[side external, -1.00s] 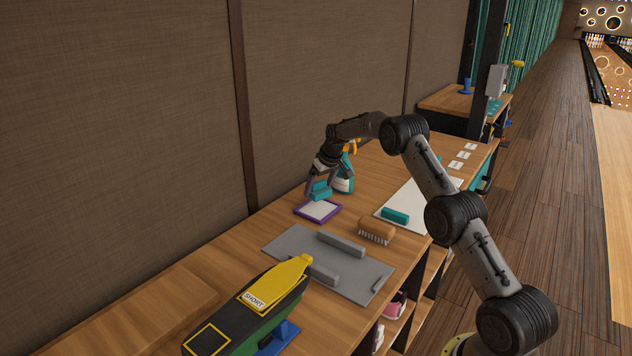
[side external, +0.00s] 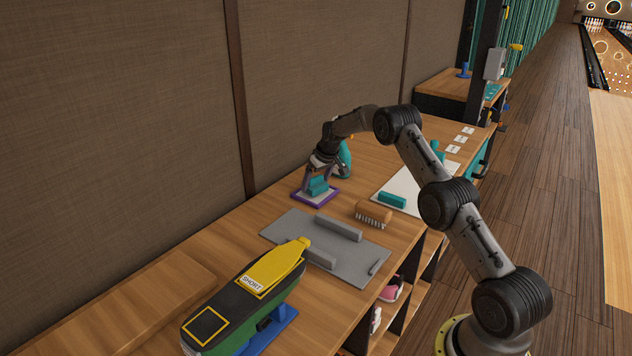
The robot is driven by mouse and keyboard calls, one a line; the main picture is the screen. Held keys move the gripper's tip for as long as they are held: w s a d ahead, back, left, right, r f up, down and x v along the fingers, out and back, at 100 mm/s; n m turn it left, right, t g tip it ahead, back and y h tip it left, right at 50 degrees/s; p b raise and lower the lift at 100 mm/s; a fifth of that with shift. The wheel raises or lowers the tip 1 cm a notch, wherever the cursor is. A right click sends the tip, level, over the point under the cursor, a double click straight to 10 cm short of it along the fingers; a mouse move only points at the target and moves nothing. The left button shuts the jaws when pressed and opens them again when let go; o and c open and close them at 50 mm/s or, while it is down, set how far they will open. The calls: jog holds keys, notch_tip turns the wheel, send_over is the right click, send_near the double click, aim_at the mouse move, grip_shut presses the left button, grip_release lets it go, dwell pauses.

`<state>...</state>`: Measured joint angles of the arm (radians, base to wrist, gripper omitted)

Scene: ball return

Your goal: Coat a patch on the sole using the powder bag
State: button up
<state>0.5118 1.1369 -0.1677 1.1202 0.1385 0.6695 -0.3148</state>
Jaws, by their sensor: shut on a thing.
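A shoe (side external: 222,302) sits sole up on a blue stand (side external: 272,335) at the front of the bench. Its dark sole carries a yellow-outlined square patch (side external: 206,326) and a yellow piece (side external: 278,264) labelled SHORT. My gripper (side external: 317,181) points down and is shut on a teal block-like thing (side external: 318,188), perhaps the powder bag. The teal thing is at the purple-rimmed tray (side external: 299,197), over its pale surface. It looks low enough to touch, but contact is not clear.
A grey mat (side external: 350,262) with grey bars lies between shoe and tray. A teal bottle (side external: 345,158) stands close behind my gripper.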

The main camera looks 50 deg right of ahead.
aim_at(315, 177)
jog(key=shift+f, duration=0.75)
dwell(1.2)
jog(key=shift+r, duration=3.65)
jog(key=shift+w, duration=0.1)
